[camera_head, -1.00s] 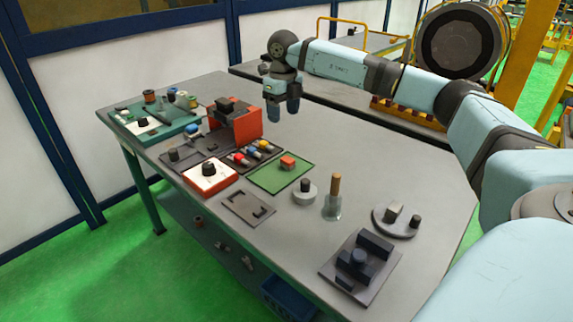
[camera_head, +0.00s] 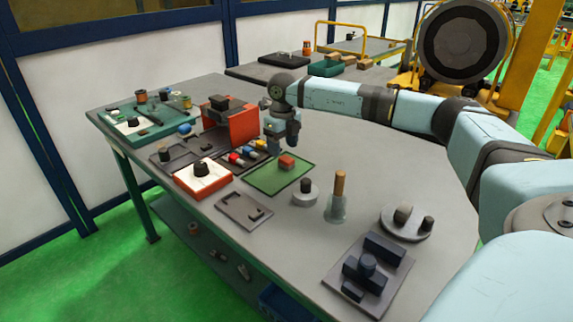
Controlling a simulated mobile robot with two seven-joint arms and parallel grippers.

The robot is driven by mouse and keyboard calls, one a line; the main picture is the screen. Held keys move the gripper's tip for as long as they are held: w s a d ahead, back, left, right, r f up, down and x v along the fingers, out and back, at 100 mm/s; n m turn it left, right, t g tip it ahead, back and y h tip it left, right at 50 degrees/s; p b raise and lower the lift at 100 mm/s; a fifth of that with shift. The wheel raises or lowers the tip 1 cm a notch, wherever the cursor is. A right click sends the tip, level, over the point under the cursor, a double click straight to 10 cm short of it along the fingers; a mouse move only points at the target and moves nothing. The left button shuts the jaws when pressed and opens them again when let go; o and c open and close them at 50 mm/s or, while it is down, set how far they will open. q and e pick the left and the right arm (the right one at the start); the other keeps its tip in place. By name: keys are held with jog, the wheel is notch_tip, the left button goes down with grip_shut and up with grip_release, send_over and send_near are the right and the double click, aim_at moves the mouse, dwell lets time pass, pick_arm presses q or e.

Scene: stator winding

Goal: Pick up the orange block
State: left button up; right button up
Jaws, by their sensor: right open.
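The orange block (camera_head: 287,162) sits on the green mat (camera_head: 262,181), near the mat's back right part. My right gripper (camera_head: 281,147) points down just behind and above the block. Its fingers are open and appear empty. I cannot tell whether a fingertip touches the block. My left gripper is not in view.
Left of the mat are a tray of small coloured parts (camera_head: 243,156), a white and orange box with a black knob (camera_head: 204,179) and an orange fixture (camera_head: 244,123).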

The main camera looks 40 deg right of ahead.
aim_at(284, 157)
notch_tip(284, 157, down, 5)
jog(key=shift+s+d+r+b, duration=0.1)
jog(key=shift+d+b, duration=0.05)
jog(key=shift+b, duration=0.25)
jog(key=c, duration=1)
jog(key=shift+r, duration=0.15)
